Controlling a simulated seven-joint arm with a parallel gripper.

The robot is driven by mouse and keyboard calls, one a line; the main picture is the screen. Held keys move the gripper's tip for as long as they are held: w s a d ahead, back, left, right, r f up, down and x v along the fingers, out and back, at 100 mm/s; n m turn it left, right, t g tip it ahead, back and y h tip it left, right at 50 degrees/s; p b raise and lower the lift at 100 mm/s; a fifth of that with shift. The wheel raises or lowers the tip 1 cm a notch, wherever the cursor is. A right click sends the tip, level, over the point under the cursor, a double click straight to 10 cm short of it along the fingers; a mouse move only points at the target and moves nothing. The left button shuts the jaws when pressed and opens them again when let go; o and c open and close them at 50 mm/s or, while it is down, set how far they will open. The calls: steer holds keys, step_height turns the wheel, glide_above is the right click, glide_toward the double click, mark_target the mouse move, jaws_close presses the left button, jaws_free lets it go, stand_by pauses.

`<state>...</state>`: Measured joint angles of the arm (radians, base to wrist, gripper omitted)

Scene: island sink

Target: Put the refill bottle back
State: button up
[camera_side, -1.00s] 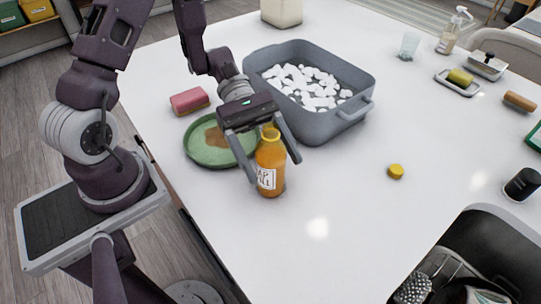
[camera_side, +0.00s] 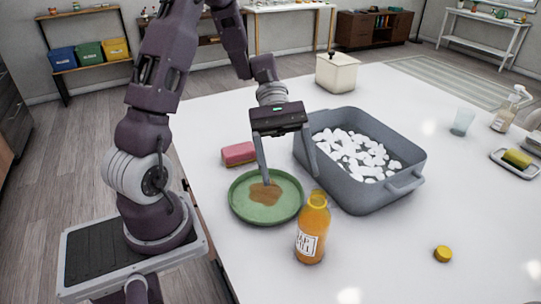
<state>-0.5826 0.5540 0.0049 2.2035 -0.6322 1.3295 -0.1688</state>
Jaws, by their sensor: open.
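The refill bottle (camera_side: 312,228) is orange with a white label and a yellow neck. It stands upright on the white counter, in front of the green plate and the grey tub. My gripper (camera_side: 290,180) is open and empty, with its fingers pointing down. It is behind and above the bottle, apart from it in the picture. One finger shows in front of the green plate (camera_side: 240,207), which has a brown stain; the other shows by the tub wall. A yellow cap (camera_side: 442,254) lies on the counter to the right of the bottle.
The grey tub (camera_side: 405,188) holds white foam-like pieces. A pink sponge (camera_side: 238,154) lies behind the plate. A cream canister (camera_side: 336,74) stands at the back. A glass (camera_side: 462,122), a pump bottle (camera_side: 507,108) and a dish with a yellow sponge (camera_side: 517,158) are at right.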

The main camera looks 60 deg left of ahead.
steer(key=s+r+m+t+y, duration=0.8)
steer(key=s+r+m+y, duration=0.1)
steer(key=m, duration=0.5)
steer(key=shift+s+d+r+y, duration=0.25)
steer(key=shift+s+d+y, duration=0.1)
steer(key=shift+s+y, duration=0.7)
